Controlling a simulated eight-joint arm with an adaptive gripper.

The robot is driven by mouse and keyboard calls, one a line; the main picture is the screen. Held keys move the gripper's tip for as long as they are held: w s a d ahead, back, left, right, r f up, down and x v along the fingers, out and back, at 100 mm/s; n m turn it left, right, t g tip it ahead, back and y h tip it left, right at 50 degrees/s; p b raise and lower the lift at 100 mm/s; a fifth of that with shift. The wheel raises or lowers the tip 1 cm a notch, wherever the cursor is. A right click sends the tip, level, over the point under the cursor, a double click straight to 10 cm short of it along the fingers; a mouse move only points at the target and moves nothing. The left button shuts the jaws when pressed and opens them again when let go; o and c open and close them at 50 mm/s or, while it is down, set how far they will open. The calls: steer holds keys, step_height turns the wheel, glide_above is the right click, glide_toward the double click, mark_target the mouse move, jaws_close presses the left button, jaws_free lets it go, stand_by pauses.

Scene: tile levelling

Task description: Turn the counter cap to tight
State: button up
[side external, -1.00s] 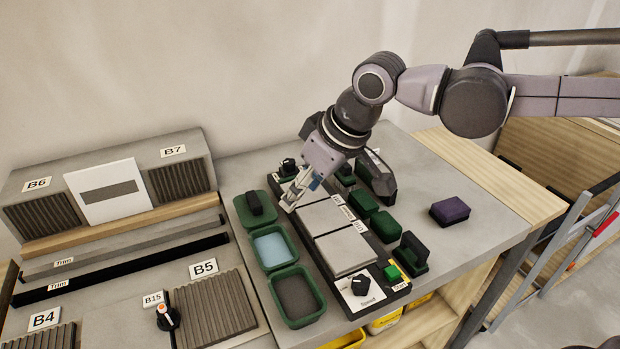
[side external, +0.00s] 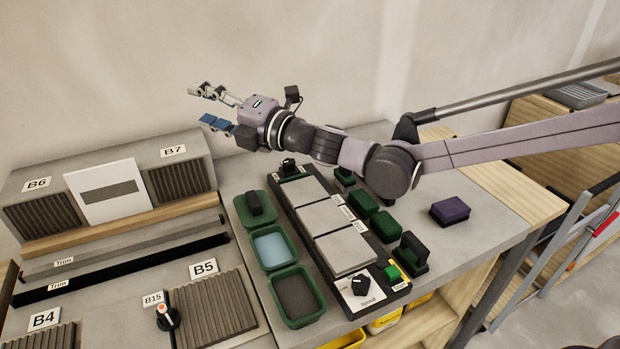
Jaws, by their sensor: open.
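My gripper (side external: 205,106) is open and empty, raised high at the upper left and pointing left. Its fingers are spread apart in front of the wall. A small black knob (side external: 288,167) stands at the far end of the black tile board (side external: 377,250). It is the likeliest counter cap, but its label is too small to read. My gripper is above and to the left of it, well apart. Another black knob (side external: 361,284), beside the word Speed, sits at the board's near end. Neither knob's setting can be read clearly.
Grey tiles (side external: 345,252) lie on the board. Green trays (side external: 297,318) line its left side. Green blocks (side external: 385,226) and a purple block (side external: 450,210) lie to its right. A sloped unit with slatted panels (side external: 180,180) stands at the left.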

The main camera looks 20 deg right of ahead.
steer(key=s+a+f+n+g+y, duration=0.3)
steer(key=s+a+n+g+y, duration=0.15)
steer(key=n, duration=0.55)
steer(key=n+g+h, duration=0.2)
steer(key=n+g, duration=1)
steer(key=n, duration=0.5)
glide_toward(171, 306)
steer(key=shift+s+a+t, duration=0.15)
steer(key=shift+a+t, duration=0.1)
steer(key=shift+a, duration=0.2)
steer(key=shift+s+a+f, duration=0.1)
steer(key=shift+a+f, duration=0.1)
steer(key=x, duration=1)
steer(key=shift+a+f, duration=0.1)
jaws_close()
